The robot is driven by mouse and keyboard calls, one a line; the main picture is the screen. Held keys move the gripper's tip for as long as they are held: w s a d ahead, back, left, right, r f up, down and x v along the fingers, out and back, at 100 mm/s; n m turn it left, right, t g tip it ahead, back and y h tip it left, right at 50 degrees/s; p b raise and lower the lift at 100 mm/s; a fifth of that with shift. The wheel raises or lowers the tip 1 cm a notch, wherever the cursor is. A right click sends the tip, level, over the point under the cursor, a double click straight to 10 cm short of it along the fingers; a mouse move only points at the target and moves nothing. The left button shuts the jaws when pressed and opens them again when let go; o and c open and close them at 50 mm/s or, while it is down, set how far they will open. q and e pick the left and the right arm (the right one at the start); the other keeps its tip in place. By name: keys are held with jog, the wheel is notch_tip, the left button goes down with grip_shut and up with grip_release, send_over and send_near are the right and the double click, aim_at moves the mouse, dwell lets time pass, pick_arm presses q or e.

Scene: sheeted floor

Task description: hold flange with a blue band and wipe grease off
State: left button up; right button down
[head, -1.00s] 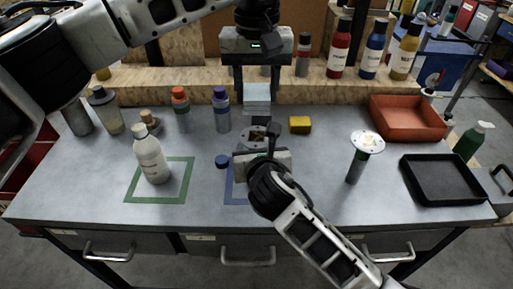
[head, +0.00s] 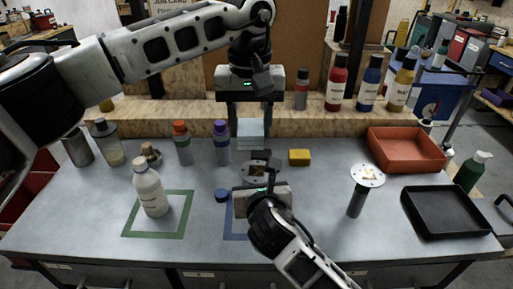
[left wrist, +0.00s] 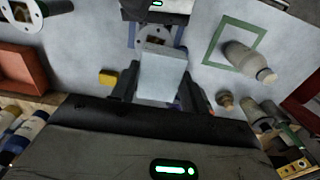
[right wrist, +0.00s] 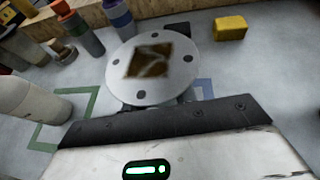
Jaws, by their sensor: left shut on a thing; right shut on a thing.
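My left gripper (head: 250,128) points down over the bench, shut on a pale blue-grey wiping pad (head: 251,134). The pad also shows between the fingers in the left wrist view (left wrist: 162,75). My right gripper (head: 260,182) is shut on a flange (head: 247,176) below and in front of the pad. In the right wrist view its round white face (right wrist: 120,85) is turned up, with bolt holes and a brown grease patch (right wrist: 150,60) in the middle. A second flange (head: 372,184) stands upright at right, brown patch on top.
A white bottle (head: 152,195) stands in a green square (head: 183,215). A yellow block (head: 299,157), red tray (head: 440,160) and black tray (head: 480,225) are at right.

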pick_arm(q)
jog(key=shift+a, duration=0.5)
send_over(255, 172)
jog(key=a, duration=0.2)
jog(key=shift+w+d+f, duration=0.1)
jog(key=shift+f, duration=1.45)
jog(key=shift+w+d+f, duration=0.1)
jog(key=shift+f, duration=1.4)
jog(key=shift+s+f, duration=0.1)
jog(key=shift+f, duration=0.85)
jog(key=shift+d+f, duration=0.1)
jog(key=shift+d, duration=0.7)
jog(key=shift+s+d, duration=0.15)
jog(key=shift+d, duration=1)
jog(key=shift+a, duration=1.8)
jog(key=shift+w+a+r, duration=0.2)
jog(key=shift+r, duration=3.9)
